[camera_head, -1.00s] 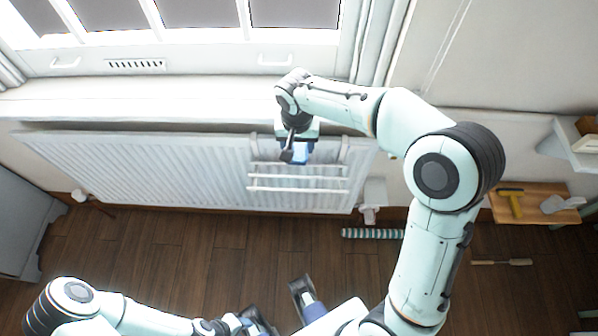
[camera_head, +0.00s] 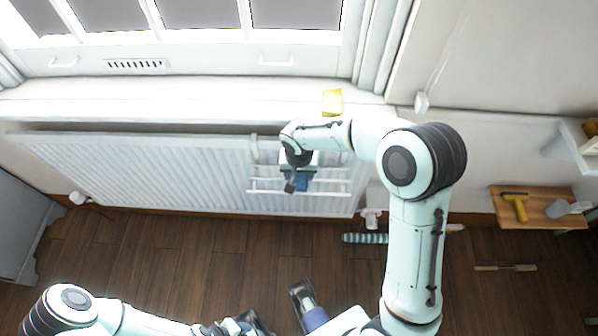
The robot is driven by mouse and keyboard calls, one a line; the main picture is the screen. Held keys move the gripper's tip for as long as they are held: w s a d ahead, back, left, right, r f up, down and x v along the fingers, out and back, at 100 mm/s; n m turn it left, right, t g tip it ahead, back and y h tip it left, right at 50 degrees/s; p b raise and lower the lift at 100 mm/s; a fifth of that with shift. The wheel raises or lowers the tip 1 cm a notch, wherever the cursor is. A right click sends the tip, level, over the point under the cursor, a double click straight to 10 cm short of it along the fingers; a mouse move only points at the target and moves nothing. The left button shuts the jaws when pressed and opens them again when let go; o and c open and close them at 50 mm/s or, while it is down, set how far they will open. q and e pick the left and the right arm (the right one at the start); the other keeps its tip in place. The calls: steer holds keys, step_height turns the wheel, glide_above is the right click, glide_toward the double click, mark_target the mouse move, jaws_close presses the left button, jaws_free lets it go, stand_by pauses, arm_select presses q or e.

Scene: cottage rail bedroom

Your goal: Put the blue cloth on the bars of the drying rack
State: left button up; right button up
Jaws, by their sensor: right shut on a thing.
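The white drying rack (camera_head: 332,193) hangs on the front of the radiator, its bars running left to right. My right gripper (camera_head: 297,186) is in front of the rack and shut on the blue cloth (camera_head: 303,182). Only a small dark blue part of the cloth shows, at the level of the bars; my gripper hides the rest. I cannot tell whether the cloth touches a bar. My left gripper (camera_head: 245,324) is low at the bottom edge, far from the rack, and its fingers are not clear.
The ribbed white radiator (camera_head: 160,170) stands under the window sill (camera_head: 200,97). A yellow item (camera_head: 332,102) lies on the sill. A striped roll (camera_head: 365,238) lies on the floor below the rack's right side. A small wooden table (camera_head: 540,207) stands at right.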

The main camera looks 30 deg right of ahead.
mark_target(299, 179)
steer(key=shift+f, duration=0.15)
steer(key=o, duration=1)
steer(key=shift+r, duration=0.25)
steer(key=r, duration=0.4)
steer(key=s+r+p, duration=0.1)
steer(key=r, duration=0.3)
steer(key=a+r, duration=0.1)
steer(key=r, duration=0.2)
steer(key=shift+s+r+p, duration=0.15)
steer(key=shift+r+p, duration=0.25)
